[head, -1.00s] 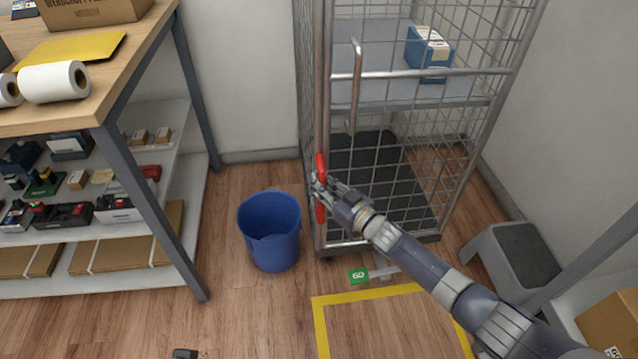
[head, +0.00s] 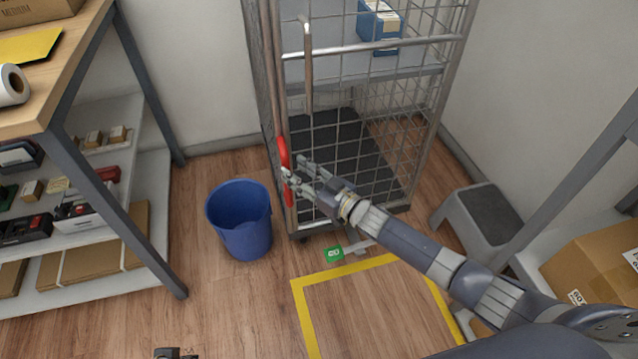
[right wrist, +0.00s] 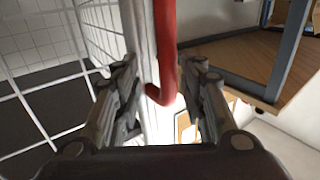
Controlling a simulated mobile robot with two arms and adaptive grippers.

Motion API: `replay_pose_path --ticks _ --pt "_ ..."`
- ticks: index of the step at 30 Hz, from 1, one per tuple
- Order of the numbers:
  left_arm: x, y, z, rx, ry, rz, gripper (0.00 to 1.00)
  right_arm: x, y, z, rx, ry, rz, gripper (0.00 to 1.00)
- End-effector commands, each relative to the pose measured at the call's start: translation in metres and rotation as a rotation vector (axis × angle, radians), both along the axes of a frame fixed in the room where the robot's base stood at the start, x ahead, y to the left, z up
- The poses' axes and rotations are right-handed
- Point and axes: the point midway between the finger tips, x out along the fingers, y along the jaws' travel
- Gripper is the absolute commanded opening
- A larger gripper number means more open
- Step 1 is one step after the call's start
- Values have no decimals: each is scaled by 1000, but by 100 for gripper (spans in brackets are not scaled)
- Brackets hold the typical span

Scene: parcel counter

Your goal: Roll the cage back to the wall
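The wire roll cage (head: 362,48) stands upright in the corner, close to the back wall (head: 205,70); any gap behind it is hidden. A red handle (head: 283,152) is on its front left post. My right gripper (head: 294,172) is at this handle with its fingers apart. In the right wrist view the red handle (right wrist: 164,50) passes between the open fingers, with visible room on both sides. A green tag (head: 333,255) sits on a grey lever low at the cage's front. A small dark piece at the bottom edge looks like my left gripper (head: 175,353); its fingers are not clear.
A blue bin (head: 240,220) stands just left of the cage. A grey step stool (head: 482,215) is to its right. A yellow floor outline (head: 303,312) lies in front, bare inside. A bench with shelves (head: 75,75) fills the left; a cardboard box (head: 595,262) is at right.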

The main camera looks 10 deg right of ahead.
Motion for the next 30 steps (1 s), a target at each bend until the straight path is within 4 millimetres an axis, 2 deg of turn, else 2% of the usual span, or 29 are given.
replay_pose_path --ticks 1,6,12,30 --pt "0 0 0 0 -1 0 0 -11 -8 -2 -3 3 0 38" --pt "0 0 0 0 -1 0 0 -39 -30 -2 -2 3 -4 38" --pt "0 0 0 0 -1 1 0 -58 -46 -1 -3 2 -6 38" --pt "1 0 0 0 -1 1 0 -63 -49 0 -1 2 -6 38"
